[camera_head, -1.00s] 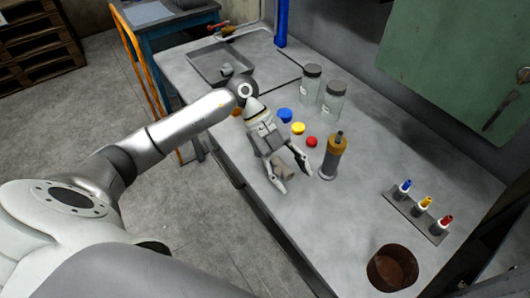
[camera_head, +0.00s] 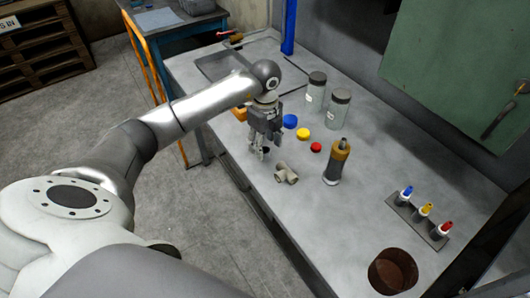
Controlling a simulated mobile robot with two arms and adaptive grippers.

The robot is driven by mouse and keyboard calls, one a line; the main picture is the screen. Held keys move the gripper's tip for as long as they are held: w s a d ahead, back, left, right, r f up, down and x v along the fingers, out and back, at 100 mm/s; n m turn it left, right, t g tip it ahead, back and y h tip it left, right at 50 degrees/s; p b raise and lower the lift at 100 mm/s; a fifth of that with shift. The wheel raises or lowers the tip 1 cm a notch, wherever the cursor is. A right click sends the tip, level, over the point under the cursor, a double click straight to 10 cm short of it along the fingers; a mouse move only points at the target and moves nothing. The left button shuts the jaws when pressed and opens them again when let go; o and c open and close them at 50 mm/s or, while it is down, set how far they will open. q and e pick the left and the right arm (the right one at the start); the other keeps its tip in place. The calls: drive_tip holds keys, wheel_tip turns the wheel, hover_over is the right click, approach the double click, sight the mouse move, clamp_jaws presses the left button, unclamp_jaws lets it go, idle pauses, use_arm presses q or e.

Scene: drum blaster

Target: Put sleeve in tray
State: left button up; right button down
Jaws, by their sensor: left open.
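A grey tray (camera_head: 208,72) lies at the far left of the workbench, partly hidden behind my left arm. My left gripper (camera_head: 258,155) is open and points down over the near-left side of the bench. A small dark object (camera_head: 266,150) shows beside its fingers, too small to name. A grey-beige pipe-like fitting (camera_head: 286,174) with branches lies on the bench just right of and nearer than the gripper, apart from it. I cannot tell for sure which piece is the sleeve. My right gripper is not in view.
Blue (camera_head: 290,121), yellow (camera_head: 304,134) and red (camera_head: 316,147) caps lie right of the gripper. Two glass jars (camera_head: 337,108) and an orange-topped cylinder (camera_head: 337,162) stand upright. A rack (camera_head: 420,222) of small bottles and a rusty brown pot (camera_head: 392,270) are nearer right.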

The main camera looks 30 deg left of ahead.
sight(266, 150)
use_arm(q)
drive_tip(key=f, duration=0.4)
drive_tip(key=shift+w+a+f+p, duration=0.1)
drive_tip(key=shift+w+p, duration=0.1)
drive_tip(key=shift+p, duration=0.15)
drive_tip(key=c, duration=1.1)
clamp_jaws()
